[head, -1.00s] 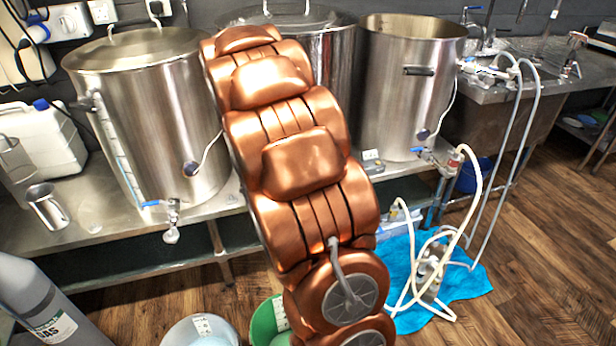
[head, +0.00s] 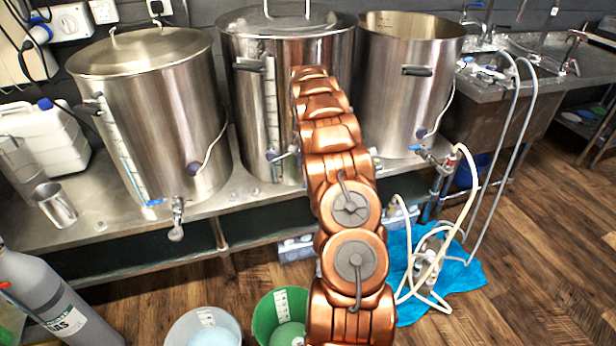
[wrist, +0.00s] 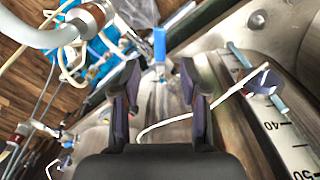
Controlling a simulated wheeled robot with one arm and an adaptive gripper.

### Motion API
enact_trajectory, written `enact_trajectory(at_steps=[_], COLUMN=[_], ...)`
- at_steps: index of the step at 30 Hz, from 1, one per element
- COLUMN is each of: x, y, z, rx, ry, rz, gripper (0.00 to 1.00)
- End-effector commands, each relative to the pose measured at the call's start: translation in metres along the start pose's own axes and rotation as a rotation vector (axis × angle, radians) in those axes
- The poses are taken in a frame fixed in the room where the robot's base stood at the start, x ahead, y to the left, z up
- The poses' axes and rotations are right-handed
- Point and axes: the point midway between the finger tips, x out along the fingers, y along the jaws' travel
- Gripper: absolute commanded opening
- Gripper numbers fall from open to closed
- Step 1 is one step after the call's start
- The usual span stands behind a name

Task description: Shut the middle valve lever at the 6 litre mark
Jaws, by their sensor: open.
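The middle steel kettle (head: 245,110) stands between two others. My arm covers its valve in the head view. In the wrist view a blue valve lever (wrist: 159,45) shows upright ahead, between and just beyond my open gripper's fingertips (wrist: 160,78). The fingers look apart from it, with nothing held. The green bucket (head: 262,318) stands on the floor below the middle kettle, partly behind my arm. It has a white scale strip (head: 282,303) and pale contents; I cannot read the level. My gripper is hidden in the head view.
The left kettle (head: 150,110) and right kettle (head: 400,85) flank the middle one on the steel bench (head: 110,235). A white bucket (head: 180,325) stands left of the green one. Hoses (head: 440,230) lie over a blue cloth (head: 465,280). A gas cylinder (head: 50,300) stands front left.

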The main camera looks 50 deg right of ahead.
Motion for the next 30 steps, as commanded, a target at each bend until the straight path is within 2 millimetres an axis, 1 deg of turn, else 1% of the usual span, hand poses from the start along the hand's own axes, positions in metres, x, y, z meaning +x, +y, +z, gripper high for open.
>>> enact_trajectory(at_steps=[4,8,11,24,27,30], x=[0.006,0.013,0.021,0.078,0.084,0.084], y=[0.003,0.004,0.003,0.002,0.002,0.002], z=[-0.007,-0.008,-0.008,-0.008,-0.007,-0.008], rx=[0.017,0.019,0.018,0.016,0.016,0.017], ry=[-0.001,-0.001,0.000,-0.001,-0.001,0.000], rz=[-0.007,-0.007,-0.007,-0.007,-0.008,-0.008], gripper=[0.44,0.44,0.44,0.44,0.44,0.44])
